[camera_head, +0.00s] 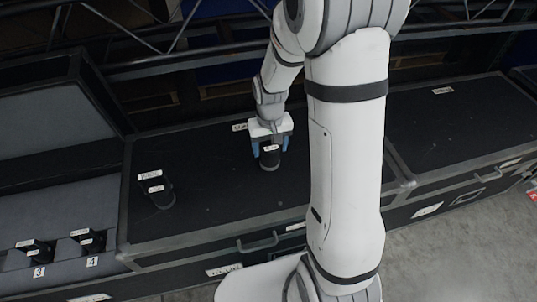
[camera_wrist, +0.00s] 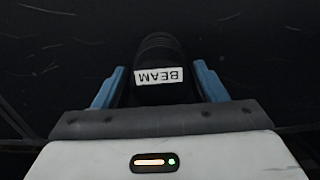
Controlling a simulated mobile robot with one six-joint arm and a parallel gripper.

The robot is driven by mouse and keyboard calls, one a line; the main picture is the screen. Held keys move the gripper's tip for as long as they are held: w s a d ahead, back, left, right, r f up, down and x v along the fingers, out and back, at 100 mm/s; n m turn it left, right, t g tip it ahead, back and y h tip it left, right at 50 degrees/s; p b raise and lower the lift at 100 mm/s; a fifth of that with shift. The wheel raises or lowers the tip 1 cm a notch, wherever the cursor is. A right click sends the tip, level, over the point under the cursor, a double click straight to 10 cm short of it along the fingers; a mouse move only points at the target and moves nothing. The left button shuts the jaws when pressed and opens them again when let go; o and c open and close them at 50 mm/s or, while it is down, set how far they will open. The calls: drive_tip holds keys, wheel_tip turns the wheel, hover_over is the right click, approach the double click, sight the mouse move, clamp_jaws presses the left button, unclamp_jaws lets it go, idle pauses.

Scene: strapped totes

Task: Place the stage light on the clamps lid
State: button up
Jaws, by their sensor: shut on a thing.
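My gripper (camera_head: 270,150) points down over the middle case lid (camera_head: 215,190), its blue fingers shut on a black cylindrical stage light (camera_head: 269,162). In the wrist view the stage light (camera_wrist: 162,58) sits between the two fingers (camera_wrist: 160,85) and carries a white label reading BEAM, upside down in that view. Its lower end is at or very near the dark lid; I cannot tell whether it touches. A small white label (camera_head: 239,127) lies at the lid's back edge, too small to read, so I cannot confirm which lid is the clamps one.
Another black light (camera_head: 157,192) with white labels stands on the same lid at the left. An open case (camera_head: 60,200) at far left holds black units (camera_head: 36,250) in grey foam by numbers 3 and 4. Another dark lid (camera_head: 450,120) lies right. Metal truss (camera_head: 165,45) runs behind.

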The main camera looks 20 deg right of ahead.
sight(271, 154)
drive_tip(key=shift+f+b, duration=0.3)
drive_tip(key=shift+f, duration=1.4)
drive_tip(key=shift+f, duration=0.1)
drive_tip(key=shift+f, duration=0.15)
drive_tip(key=o, duration=1.4)
drive_tip(key=shift+o, duration=0.2)
